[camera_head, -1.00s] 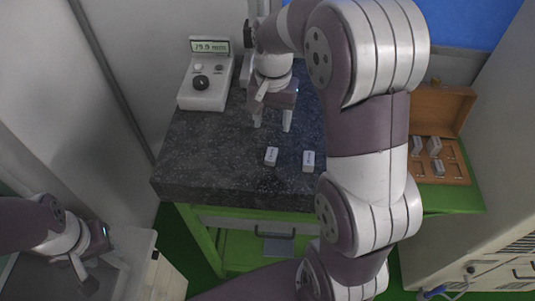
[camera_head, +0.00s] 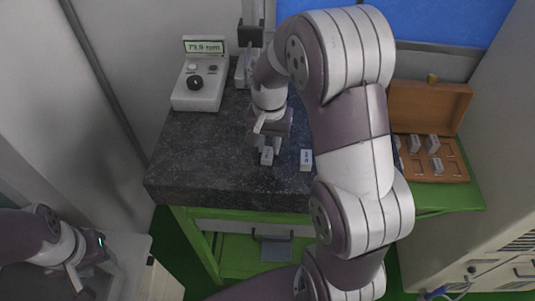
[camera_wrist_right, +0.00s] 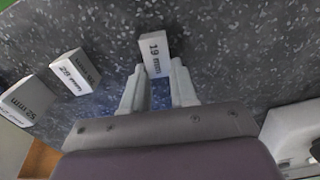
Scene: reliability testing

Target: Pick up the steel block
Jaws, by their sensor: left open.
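A small pale steel block marked 19 mm (camera_wrist_right: 155,50) lies on the dark stone slab; it also shows in the head view (camera_head: 267,157). My right gripper (camera_wrist_right: 158,80) is low over the slab with its fingers apart, one on each side of the block's near end. I cannot tell whether either finger touches it. A second block (camera_head: 306,160) lies to the right; the wrist view shows two more blocks (camera_wrist_right: 75,71) (camera_wrist_right: 25,101) left of the gripper. My left gripper (camera_head: 82,277) is open and empty, away at the lower left.
The stone slab (camera_head: 200,165) has clear room at front left. A grey instrument with a display (camera_head: 200,88) stands at back left. An open wooden case (camera_head: 455,150) with several blocks is at right. My right arm covers part of the slab.

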